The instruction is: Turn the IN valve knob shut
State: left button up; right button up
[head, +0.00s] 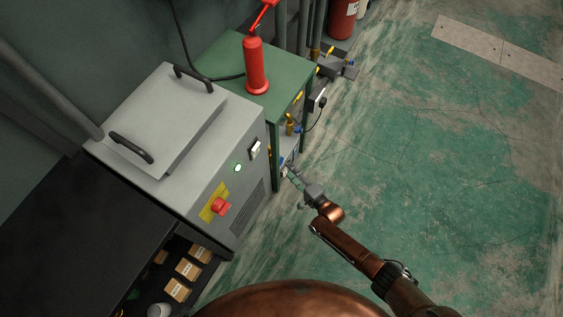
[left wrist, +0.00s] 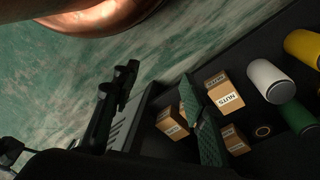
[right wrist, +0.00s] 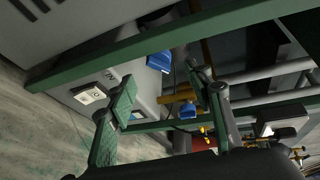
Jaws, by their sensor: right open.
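In the right wrist view two blue valve knobs show: one (right wrist: 159,62) is between and beyond my fingertips, and another (right wrist: 188,110) is lower, close to the right finger. I cannot tell for sure which one is the IN knob. My right gripper (right wrist: 161,88) is open and empty, its green-padded fingers apart. In the head view my right gripper (head: 292,174) is low beside the green frame, and a blue knob (head: 283,160) shows just past its fingertips. My left gripper (left wrist: 158,88) is open and empty, away from the valves.
A grey machine (head: 190,140) with a red stop button (head: 221,206) stands beside the green bench (head: 240,75). A red extinguisher-like bottle (head: 255,65) is on the bench. Green frame bars (right wrist: 200,28) cross near my right gripper. Boxes of nuts (left wrist: 225,92) sit on a dark shelf. Floor at right is clear.

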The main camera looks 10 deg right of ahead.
aim_at(281, 162)
pick_arm(q)
jog(key=w+d+f+t+h+b, duration=0.1)
jog(key=w+d+f+t+b, duration=0.1)
jog(key=w+d+f+b, duration=0.1)
jog(key=shift+w+d+f+t, duration=0.3)
jog(key=shift+w+d+f, duration=0.25)
jog(key=shift+w+f, duration=0.75)
pick_arm(e)
jog(key=shift+x, duration=3.75)
pick_arm(q)
jog(key=shift+s+f, duration=0.15)
jog(key=shift+s, duration=0.05)
pick_arm(e)
jog(key=shift+c, duration=0.7)
jog(key=c, duration=1)
jog(key=shift+s+a+f+n+b, duration=0.1)
jog(key=shift+f+n+b, duration=0.2)
jog(key=shift+b, duration=0.2)
jog(key=shift+r+n+t, duration=0.2)
jog(key=shift+n+t, duration=0.1)
pick_arm(q)
jog(key=shift+w+d+f+t, duration=0.4)
jog(key=shift+w+d+f, duration=0.15)
jog(key=shift+w+f, duration=0.2)
pick_arm(e)
jog(key=o, duration=1.1)
jog(key=shift+o, duration=0.2)
